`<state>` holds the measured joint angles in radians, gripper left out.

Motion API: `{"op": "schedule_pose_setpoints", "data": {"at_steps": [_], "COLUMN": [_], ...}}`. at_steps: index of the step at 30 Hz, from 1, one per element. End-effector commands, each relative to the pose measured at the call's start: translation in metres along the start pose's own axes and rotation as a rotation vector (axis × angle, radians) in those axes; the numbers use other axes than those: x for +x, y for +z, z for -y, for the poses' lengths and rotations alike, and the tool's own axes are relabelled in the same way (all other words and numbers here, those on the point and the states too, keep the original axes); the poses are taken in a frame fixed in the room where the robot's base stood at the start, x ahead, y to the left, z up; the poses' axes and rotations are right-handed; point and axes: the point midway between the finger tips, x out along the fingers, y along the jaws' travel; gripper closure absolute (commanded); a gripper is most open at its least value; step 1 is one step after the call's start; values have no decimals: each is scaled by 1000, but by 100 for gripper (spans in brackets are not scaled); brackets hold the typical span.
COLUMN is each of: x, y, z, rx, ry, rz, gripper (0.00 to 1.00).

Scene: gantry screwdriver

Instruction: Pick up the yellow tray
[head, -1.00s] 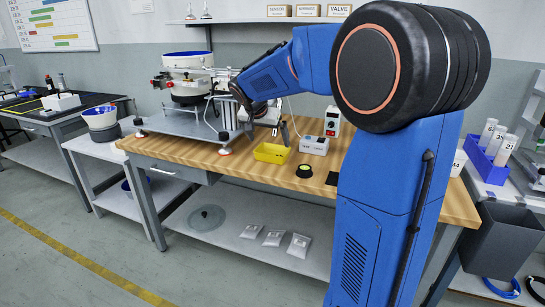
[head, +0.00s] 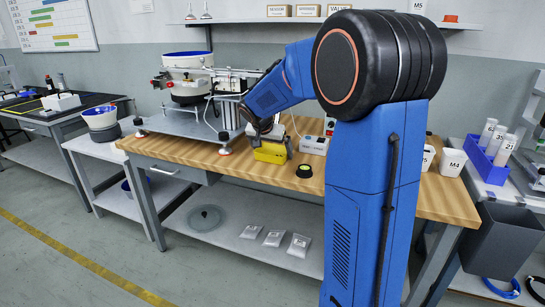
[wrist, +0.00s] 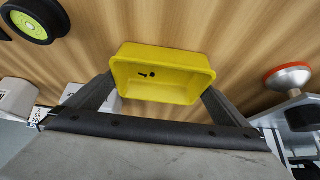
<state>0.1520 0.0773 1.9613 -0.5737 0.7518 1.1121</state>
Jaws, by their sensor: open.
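The yellow tray (head: 270,154) sits on the wooden workbench (head: 240,168), just right of the metal machine. In the wrist view the tray (wrist: 162,92) is open-topped with a few small dark pieces inside. My gripper (wrist: 160,98) is open, with one finger on each side of the tray. I cannot tell whether the fingers touch its walls. In the head view my gripper (head: 270,142) is right over the tray and hides its upper part.
The gantry machine (head: 185,115) stands left of the tray. A white box device (head: 314,145) is close on the right. A round black-and-green button (head: 304,171) sits nearer the front. The bench front is mostly clear.

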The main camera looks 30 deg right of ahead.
Motion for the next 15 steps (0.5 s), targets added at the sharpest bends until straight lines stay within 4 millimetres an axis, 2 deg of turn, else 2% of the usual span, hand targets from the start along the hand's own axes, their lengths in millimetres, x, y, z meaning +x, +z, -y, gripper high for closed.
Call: {"op": "schedule_pose_setpoints", "data": {"at_steps": [1,5,7,8,15], "x": [0,0,0,0,-2], "y": [0,0,0,0,-2], "z": [0,0,0,0,0], "rx": [0,0,0,0,0], "ry": [0,0,0,0,0], "rz": [0,0,0,0,-1], "gripper": [0,30,30,34,34]}}
